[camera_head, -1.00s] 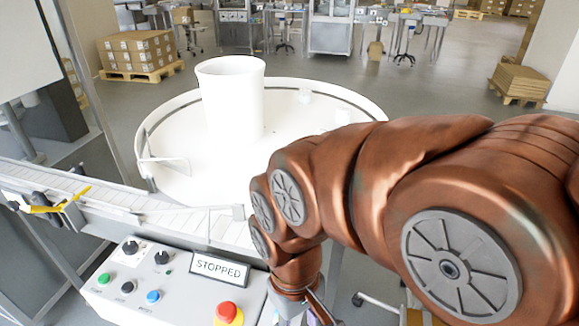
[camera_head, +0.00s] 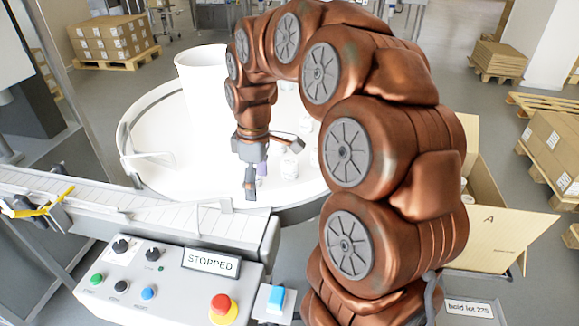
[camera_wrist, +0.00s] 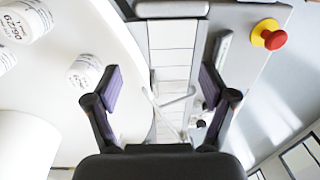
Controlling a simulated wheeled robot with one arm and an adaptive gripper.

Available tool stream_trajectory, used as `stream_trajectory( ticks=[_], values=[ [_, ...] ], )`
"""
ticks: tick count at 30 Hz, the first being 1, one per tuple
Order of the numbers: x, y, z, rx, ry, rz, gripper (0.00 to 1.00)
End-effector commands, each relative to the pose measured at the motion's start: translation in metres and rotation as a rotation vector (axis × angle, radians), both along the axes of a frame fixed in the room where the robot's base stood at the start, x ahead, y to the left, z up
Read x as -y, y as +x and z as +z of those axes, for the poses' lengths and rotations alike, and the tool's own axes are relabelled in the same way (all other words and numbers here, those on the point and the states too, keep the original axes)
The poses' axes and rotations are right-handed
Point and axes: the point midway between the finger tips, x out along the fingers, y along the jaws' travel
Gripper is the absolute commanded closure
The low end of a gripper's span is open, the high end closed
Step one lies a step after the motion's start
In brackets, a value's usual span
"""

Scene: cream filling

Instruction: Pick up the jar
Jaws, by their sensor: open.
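Several small white jars stand on the round white turntable (camera_head: 215,170). One jar (camera_head: 289,166) shows just right of my gripper (camera_head: 256,182) in the head view; others are partly hidden behind my arm. In the wrist view, a jar with a printed label (camera_wrist: 84,74) is left of the left finger, apart from it. A second labelled jar (camera_wrist: 27,20) is at the upper left. My gripper (camera_wrist: 161,88) is open, with nothing between its purple-padded fingers. It hangs over the turntable's near edge, with the conveyor below it in the wrist view.
A large white cylinder (camera_head: 200,80) stands at the turntable's back left. The conveyor (camera_head: 150,212) runs along its near side. A control panel reading STOPPED (camera_head: 211,262) with a red button (camera_head: 221,305) is in front. An open cardboard box (camera_head: 495,225) is right of my arm.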

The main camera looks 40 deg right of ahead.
Motion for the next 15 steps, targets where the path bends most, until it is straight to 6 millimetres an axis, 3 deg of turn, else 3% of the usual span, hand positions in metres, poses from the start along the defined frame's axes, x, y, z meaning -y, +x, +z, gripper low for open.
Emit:
stream_trajectory(
  ticks=[3,7,15],
  values=[
    [0.033,0.032,-0.002,0.017,0.000,0.068,0.17],
    [0.073,0.060,-0.008,0.031,-0.006,0.142,0.17],
    [0.140,0.088,-0.025,0.037,-0.028,0.244,0.17]
  ],
)
